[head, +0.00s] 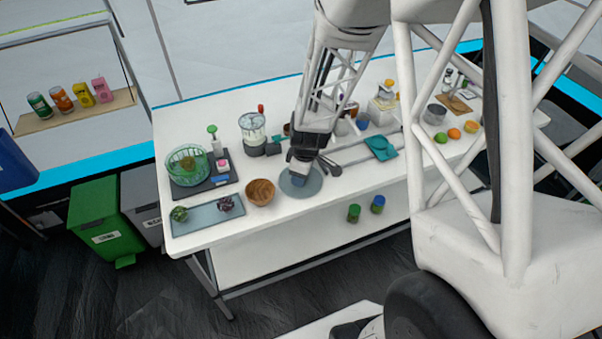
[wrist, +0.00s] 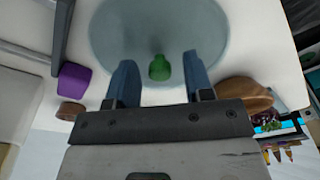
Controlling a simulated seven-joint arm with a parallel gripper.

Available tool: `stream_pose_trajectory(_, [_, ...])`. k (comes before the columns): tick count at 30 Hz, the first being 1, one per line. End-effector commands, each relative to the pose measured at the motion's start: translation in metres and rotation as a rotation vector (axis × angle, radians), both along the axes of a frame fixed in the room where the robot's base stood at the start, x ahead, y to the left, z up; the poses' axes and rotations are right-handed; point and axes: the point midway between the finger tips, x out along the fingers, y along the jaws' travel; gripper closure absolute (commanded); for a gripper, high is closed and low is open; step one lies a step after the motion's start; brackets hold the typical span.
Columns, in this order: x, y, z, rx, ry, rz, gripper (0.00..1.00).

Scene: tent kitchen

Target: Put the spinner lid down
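The spinner lid (head: 309,188) is a round, pale blue-grey, see-through disc at the table's front edge, right of the wooden bowl. It looks flat on the table. In the wrist view the lid (wrist: 120,35) fills the top middle, with a green knob (wrist: 159,69) near its lower edge. My gripper (head: 299,178) is low over the lid. In the wrist view my gripper (wrist: 159,75) has its two blue fingers apart, one each side of the knob, with a gap on both sides. The green spinner basket (head: 187,168) stands on a dark tray at the left.
A wooden bowl (head: 260,192) is close left of the lid. A blue-grey tray (head: 195,220) with vegetables lies at front left. A blender (head: 253,132) stands behind. A teal cloth or board (head: 381,147) and dark utensils lie to the right.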

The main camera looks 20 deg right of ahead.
Motion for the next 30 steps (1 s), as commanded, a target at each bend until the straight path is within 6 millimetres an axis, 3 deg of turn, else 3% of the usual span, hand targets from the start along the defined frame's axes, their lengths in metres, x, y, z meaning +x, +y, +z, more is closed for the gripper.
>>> stream_pose_trajectory(14, [-0.001, -0.001, 0.015, 0.000, -0.001, 0.000, 0.53])
stream_pose_trajectory(30, [-0.006, -0.008, 0.091, 0.000, -0.004, 0.000, 0.53])
